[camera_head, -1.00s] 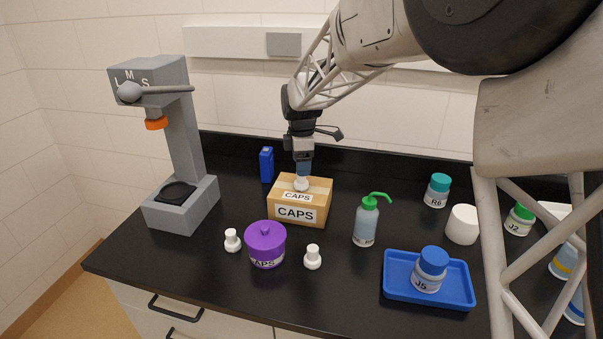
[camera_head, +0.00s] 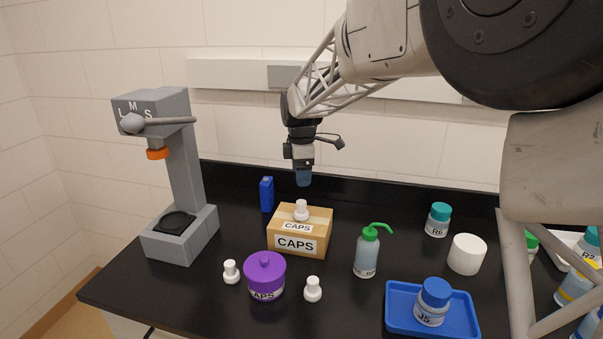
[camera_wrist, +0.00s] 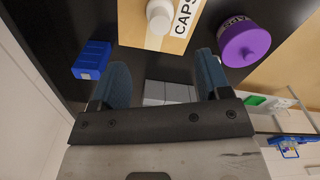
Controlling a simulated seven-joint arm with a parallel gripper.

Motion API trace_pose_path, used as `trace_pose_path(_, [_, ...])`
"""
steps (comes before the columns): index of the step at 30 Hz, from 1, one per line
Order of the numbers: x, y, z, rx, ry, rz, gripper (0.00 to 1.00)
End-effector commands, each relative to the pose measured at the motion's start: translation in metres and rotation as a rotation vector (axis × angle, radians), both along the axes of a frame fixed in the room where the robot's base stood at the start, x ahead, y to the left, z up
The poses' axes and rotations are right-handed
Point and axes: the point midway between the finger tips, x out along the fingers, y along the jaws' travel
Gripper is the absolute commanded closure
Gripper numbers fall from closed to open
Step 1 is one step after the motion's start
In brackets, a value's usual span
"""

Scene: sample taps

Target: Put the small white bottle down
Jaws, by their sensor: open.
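A small white bottle (camera_head: 301,210) stands upright on top of the cardboard box labelled CAPS (camera_head: 296,243). In the wrist view the bottle (camera_wrist: 160,18) shows at the top, beyond my fingertips. My gripper (camera_head: 304,181) hangs above the bottle, apart from it. In the wrist view its two blue fingers (camera_wrist: 165,78) are spread with nothing between them. Two similar small white bottles stand on the black bench, one (camera_head: 231,271) left of the purple jar and one (camera_head: 313,289) right of it.
The purple lidded jar (camera_head: 265,276) stands in front of the box. A green-topped wash bottle (camera_head: 367,252), a white cylinder (camera_head: 466,254) and a blue tray (camera_head: 398,312) holding jar J5 (camera_head: 432,303) are at right.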

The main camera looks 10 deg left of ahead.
Motion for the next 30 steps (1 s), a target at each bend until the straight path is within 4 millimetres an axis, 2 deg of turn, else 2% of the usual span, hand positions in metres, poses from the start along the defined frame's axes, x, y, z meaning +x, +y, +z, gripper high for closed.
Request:
trace_pose_path(17, [-0.002, -0.006, 0.003, 0.001, -0.003, -0.018, 0.30])
trace_pose_path(23, [-0.015, -0.036, 0.016, 0.007, -0.014, -0.117, 0.30])
trace_pose_path(30, [-0.051, -0.103, 0.040, 0.025, -0.041, -0.356, 0.30])
